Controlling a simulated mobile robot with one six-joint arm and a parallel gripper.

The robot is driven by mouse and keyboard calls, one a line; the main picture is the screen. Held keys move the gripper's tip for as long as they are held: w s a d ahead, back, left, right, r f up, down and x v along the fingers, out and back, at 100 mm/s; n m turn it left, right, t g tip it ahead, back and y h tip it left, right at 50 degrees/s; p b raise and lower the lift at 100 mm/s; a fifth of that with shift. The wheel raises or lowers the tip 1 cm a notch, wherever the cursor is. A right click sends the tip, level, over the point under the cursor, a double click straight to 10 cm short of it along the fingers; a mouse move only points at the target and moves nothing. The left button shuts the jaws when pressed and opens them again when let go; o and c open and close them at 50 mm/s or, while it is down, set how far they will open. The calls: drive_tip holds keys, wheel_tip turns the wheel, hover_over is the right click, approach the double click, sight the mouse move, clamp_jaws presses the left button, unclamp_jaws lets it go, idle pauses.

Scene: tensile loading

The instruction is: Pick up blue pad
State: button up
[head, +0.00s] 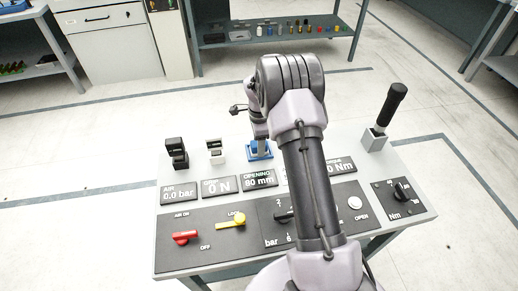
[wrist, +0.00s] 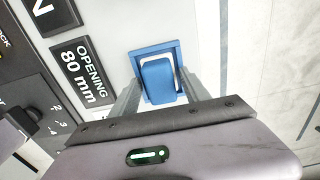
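The blue pad (wrist: 158,82) stands in a blue tray-like holder with a white inner border (wrist: 153,50) on the grey table, seen in the wrist view. The holder also shows in the head view (head: 266,154), below the end of my arm. My gripper (wrist: 159,76) is pointed down at the pad, with one grey finger on each side of it. The fingers look apart, with a small gap to the pad; contact cannot be made out. In the head view my arm hides much of the pad and my gripper.
A white-and-black jaw piece (head: 215,151) and a black one (head: 178,153) stand left of the holder. A black-handled tool (head: 389,107) stands upright at the right in a grey socket. Label plates (head: 259,180) and a dark control panel (head: 210,235) lie nearer.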

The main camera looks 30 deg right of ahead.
clamp_jaws()
drive_tip(key=shift+r, duration=0.25)
wheel_tip(320, 180, up, 3)
drive_tip(key=shift+r+p, duration=0.2)
drive_tip(key=shift+p, duration=0.9)
drive_tip(key=s+a+r+p, duration=0.1)
drive_tip(key=s+a, duration=0.3)
drive_tip(key=s, duration=1.1)
drive_tip(key=shift+s+a+p, duration=0.2)
drive_tip(key=shift+a+p, duration=0.05)
drive_tip(key=shift+p, duration=0.65)
